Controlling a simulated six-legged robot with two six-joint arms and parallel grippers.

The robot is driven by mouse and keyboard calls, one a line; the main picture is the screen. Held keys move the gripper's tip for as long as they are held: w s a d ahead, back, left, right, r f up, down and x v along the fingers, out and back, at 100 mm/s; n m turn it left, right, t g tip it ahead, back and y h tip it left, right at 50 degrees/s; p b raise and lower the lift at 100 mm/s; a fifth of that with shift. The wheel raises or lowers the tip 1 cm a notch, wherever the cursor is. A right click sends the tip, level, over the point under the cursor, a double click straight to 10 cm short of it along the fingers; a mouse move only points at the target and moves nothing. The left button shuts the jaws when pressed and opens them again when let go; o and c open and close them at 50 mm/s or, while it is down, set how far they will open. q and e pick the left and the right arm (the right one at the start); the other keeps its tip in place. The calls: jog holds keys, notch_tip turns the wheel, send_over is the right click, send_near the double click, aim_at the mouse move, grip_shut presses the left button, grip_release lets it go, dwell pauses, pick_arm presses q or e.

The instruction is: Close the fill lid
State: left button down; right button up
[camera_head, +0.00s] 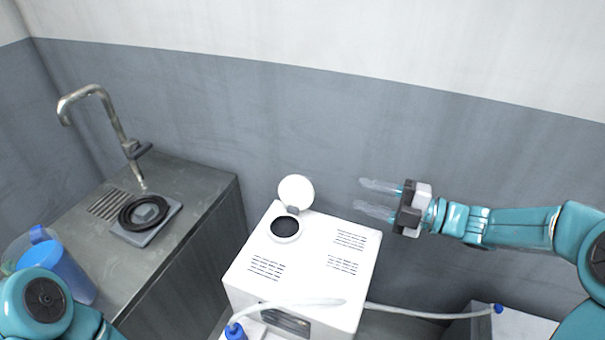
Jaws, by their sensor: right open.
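The round white fill lid (296,191) stands open, tilted up on its hinge at the back of the fill opening (285,228). The opening is a dark round hole with a white rim on top of the white machine (325,262). My right gripper (362,197) is open and empty. It is to the right of the lid, apart from it, with its two clear fingers pointing left. My left arm (45,305) shows at the lower left, but its gripper is out of view.
A metal counter with a tap (105,115) and a black round reel-like piece on a small plate (150,212) stands at the left. A blue pitcher (68,270) is at the counter's front. A white hose (420,315) runs right from the machine. A grey wall stands behind.

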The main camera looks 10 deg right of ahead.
aim_at(304, 177)
jog(key=p+x, duration=0.1)
jog(key=x, duration=1.3)
jog(key=shift+s+f, duration=0.1)
grip_shut()
